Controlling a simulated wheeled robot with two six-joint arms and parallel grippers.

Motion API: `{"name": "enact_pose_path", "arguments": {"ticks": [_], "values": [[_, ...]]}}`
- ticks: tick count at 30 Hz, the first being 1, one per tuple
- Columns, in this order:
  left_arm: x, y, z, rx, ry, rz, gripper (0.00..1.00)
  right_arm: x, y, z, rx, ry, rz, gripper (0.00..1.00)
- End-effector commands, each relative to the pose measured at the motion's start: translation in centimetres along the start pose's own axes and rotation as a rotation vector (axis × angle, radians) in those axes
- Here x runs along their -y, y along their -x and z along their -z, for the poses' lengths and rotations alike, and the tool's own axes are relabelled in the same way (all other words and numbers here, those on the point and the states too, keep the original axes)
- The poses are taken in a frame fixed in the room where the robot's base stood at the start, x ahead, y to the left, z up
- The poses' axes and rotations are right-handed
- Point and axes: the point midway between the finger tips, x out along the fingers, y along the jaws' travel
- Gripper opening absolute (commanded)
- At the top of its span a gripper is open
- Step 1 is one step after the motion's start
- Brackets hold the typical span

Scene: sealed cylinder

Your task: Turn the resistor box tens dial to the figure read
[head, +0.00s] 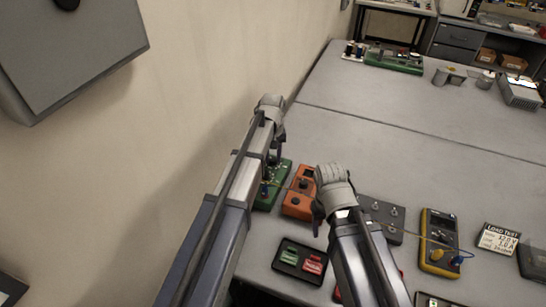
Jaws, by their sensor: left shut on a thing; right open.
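An orange box (298,205) with dark knobs stands between my two grippers. A green unit (282,176) is beside it, partly covered by my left arm. I cannot tell for certain which is the resistor box, and no dial figures are legible. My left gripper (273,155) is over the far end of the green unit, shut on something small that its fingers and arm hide. My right gripper (318,218) is open, pointing down at the near right side of the orange box. Whether it touches the box is unclear.
A grey box (394,232) with knobs, a yellow multimeter (438,230) with leads and a "LOAD TEST" card (497,240) stand to the right. A black tray (288,257) with green and red pieces is in front. The wall (190,90) is close on the left. The table's middle is clear.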

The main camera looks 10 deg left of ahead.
Motion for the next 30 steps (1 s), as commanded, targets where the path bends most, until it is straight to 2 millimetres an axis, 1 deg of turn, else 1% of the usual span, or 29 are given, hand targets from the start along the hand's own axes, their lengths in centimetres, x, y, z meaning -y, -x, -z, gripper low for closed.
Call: {"name": "enact_pose_path", "arguments": {"ticks": [6,12,27,28,30], "values": [[0.02,0.00,0.00,0.000,-0.111,0.000,0.00,0.00,0.00,0.00,0.000,0.000,0.000,0.62],[0.03,0.00,0.00,0.000,-0.169,0.000,0.00,0.00,0.00,0.00,0.000,0.000,0.000,0.62],[0.03,0.00,0.00,0.000,-0.189,0.000,0.00,0.00,0.00,0.00,0.000,0.000,0.000,0.62],[0.03,0.00,0.00,0.000,-0.189,0.000,0.36,0.00,0.00,0.00,0.000,0.000,0.000,0.62],[0.03,0.00,0.00,0.000,-0.189,0.000,0.44,0.00,0.00,0.00,0.000,0.000,0.000,0.62]]}}
